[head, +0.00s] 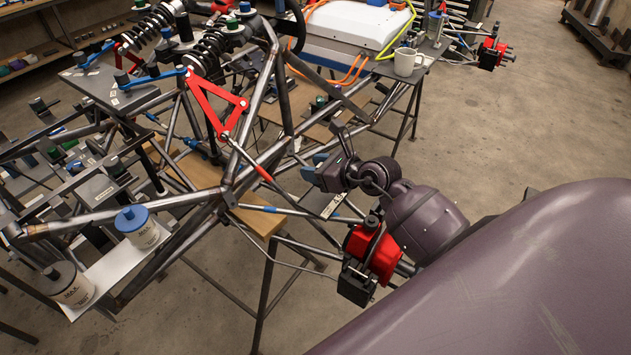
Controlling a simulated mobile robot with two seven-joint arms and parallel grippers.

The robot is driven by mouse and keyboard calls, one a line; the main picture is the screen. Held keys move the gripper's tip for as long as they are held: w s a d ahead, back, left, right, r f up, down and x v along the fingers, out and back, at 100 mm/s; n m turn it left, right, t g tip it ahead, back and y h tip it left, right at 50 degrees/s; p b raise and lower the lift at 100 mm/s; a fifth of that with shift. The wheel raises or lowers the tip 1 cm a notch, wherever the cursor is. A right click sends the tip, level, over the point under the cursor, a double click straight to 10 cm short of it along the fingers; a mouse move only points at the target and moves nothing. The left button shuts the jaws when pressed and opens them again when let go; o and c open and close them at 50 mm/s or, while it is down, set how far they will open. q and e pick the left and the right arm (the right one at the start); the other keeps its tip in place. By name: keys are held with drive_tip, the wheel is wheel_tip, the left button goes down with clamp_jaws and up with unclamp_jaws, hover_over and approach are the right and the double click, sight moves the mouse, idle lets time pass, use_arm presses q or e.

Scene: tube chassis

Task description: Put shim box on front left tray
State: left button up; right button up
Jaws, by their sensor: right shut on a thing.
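My right gripper (316,172) reaches in from the right and is shut beside the chassis tubes, above the front side of the frame. A small dark blue-grey piece shows at its fingertips; I take it for the shim box, but it is mostly hidden and its outline is unclear. Grey labelled trays sit on the left of the chassis: one (100,193) among small parts, another (112,92) farther back with blue-handled parts. I cannot tell which is the front left tray. My left gripper is not in view.
A white shelf (108,268) at the lower left carries a blue-lidded tub (138,228) and a dark-lidded tub (70,285). A red brake caliper (372,253) is close below my right wrist. Bare floor lies right.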

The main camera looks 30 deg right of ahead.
sight(315, 192)
drive_tip(key=shift+f+b, duration=0.35)
drive_tip(key=shift+f, duration=1.85)
drive_tip(key=shift+f, duration=0.2)
drive_tip(key=o, duration=0.9)
drive_tip(key=shift+r, duration=0.1)
drive_tip(key=shift+r, duration=0.15)
drive_tip(key=v, duration=1.2)
drive_tip(key=shift+d, duration=0.1)
